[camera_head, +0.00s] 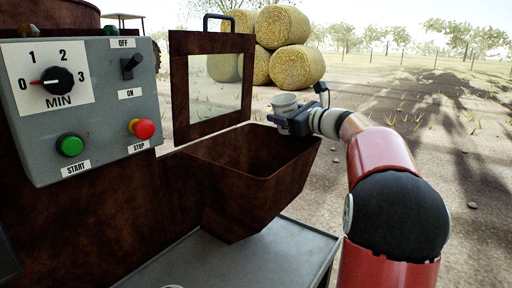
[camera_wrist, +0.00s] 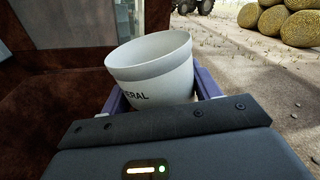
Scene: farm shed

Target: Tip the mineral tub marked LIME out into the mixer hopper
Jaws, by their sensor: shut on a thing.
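My gripper (camera_head: 291,122) is shut on a white tub (camera_head: 284,103), holding it above the far right rim of the rusty brown mixer hopper (camera_head: 262,183). In the wrist view the tub (camera_wrist: 152,70) sits between the jaws, close to upright. Lettering ending in "ERAL" shows on its side; the rest of the label is hidden by my gripper, so I cannot read LIME. The inside of the tub is barely seen, and its contents cannot be told. The hopper's visible inner walls look bare.
A grey control box (camera_head: 80,105) with a dial, a switch, a green START button and a red STOP button stands at left. A rusty framed panel (camera_head: 180,90) stands open behind the hopper. A grey metal table (camera_head: 235,262) lies below. Open ground is at right.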

